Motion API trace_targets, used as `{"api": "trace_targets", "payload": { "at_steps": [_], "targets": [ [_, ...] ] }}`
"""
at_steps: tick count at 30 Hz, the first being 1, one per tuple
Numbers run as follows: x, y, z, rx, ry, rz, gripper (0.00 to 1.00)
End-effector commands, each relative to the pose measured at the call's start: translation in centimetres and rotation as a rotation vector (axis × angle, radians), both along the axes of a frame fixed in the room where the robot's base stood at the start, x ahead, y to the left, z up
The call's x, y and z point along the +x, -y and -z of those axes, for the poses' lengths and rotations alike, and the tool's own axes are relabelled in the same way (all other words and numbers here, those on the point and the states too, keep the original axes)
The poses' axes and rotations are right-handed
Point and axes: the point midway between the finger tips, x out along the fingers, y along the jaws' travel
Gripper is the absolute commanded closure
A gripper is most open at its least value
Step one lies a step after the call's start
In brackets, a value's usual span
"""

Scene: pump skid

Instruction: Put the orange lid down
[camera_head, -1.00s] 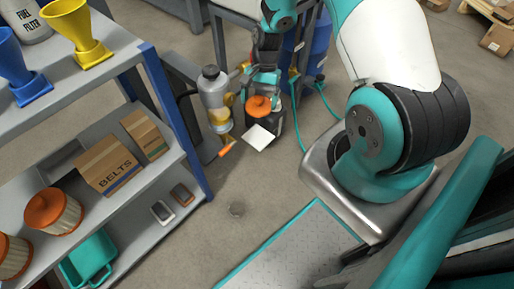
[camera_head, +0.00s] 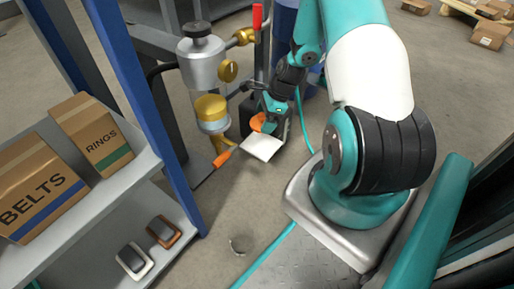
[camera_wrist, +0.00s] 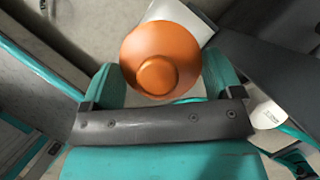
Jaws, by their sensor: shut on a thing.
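The orange lid (camera_wrist: 160,60) is a round disc with a raised knob, seen from close up in the wrist view between the two teal fingers. My gripper (camera_wrist: 163,82) is shut on the lid. In the head view the lid (camera_head: 257,122) shows as a small orange patch at the tip of my gripper (camera_head: 268,118), beside the pump unit. A white flat piece (camera_head: 263,148) appears just below the lid there, and a white piece (camera_wrist: 190,12) shows behind the lid in the wrist view. I cannot tell whether they touch.
A grey and yellow oiler (camera_head: 210,85) with brass fittings and an orange-tipped spout stands left of my gripper. A shelf with a belts box (camera_head: 35,190) and a rings box (camera_head: 92,132) is at the left. Bare floor (camera_head: 215,215) lies between.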

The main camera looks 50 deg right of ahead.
Motion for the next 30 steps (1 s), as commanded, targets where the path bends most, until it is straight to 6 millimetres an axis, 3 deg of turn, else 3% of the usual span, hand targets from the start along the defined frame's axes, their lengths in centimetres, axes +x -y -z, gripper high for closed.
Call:
{"api": "trace_targets", "payload": {
  "at_steps": [9, 14, 19, 30],
  "targets": [
    [-0.3, 0.4, 5.9, 0.002, -0.002, 0.014, 0.37],
    [-0.2, 0.4, 7.3, 0.0, -0.001, 0.013, 0.37],
    [-0.2, 0.3, 10.0, 0.0, -0.001, 0.01, 0.37],
    [-0.1, 0.2, 10.1, 0.0, -0.001, 0.007, 0.37]
  ]
}}
